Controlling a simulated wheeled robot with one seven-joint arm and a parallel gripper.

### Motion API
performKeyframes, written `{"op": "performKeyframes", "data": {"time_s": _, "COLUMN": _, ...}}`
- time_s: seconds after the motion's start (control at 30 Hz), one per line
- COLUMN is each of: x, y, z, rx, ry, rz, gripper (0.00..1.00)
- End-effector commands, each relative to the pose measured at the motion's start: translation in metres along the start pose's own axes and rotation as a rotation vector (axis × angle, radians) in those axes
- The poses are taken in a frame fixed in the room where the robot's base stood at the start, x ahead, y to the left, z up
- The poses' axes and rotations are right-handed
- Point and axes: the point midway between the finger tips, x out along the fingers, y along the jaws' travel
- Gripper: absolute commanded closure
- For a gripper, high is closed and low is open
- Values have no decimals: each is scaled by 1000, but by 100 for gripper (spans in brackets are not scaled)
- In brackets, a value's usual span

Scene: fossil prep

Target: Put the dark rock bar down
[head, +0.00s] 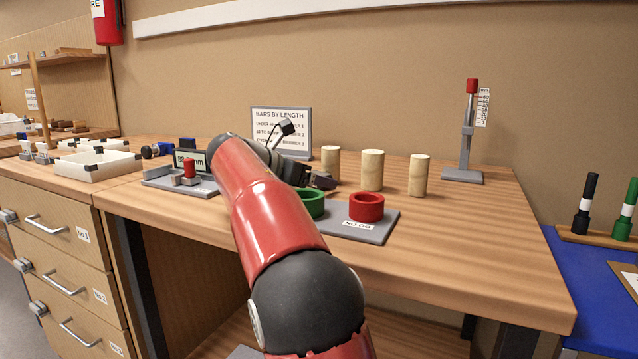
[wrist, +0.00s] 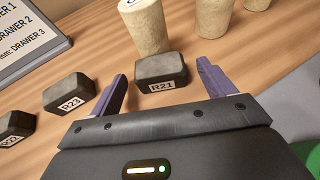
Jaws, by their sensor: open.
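A dark rock bar labelled R21 (wrist: 161,70) lies on the wooden bench in the wrist view. My gripper (wrist: 162,74) is open, with one purple finger on each side of this bar. A gap shows between the bar and the right finger; the left finger is close to it. Two more dark bars, R23 (wrist: 70,92) and one cut by the left edge (wrist: 15,127), lie to the left. In the head view my gripper (head: 322,181) is low over the bench and my arm hides the bars.
Pale cylinders (head: 372,170) stand just behind my gripper. A "Bars by length" sign (head: 282,125) stands at the back. A grey board (head: 375,229) with green (head: 312,204) and red (head: 367,207) rings is in front. A gauge (head: 187,180) is left.

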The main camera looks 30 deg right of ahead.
Motion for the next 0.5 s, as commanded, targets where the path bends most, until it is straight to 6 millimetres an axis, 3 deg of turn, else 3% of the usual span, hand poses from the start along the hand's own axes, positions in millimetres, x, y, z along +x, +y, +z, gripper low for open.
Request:
{"op": "performKeyframes", "data": {"time_s": 0.27, "x": 5, "y": 0, "z": 0, "rx": 0, "ry": 0, "rz": 0, "gripper": 18}}
{"op": "performKeyframes", "data": {"time_s": 0.5, "x": 4, "y": 0, "z": 0, "rx": 0, "ry": 0, "rz": 0, "gripper": 47}}
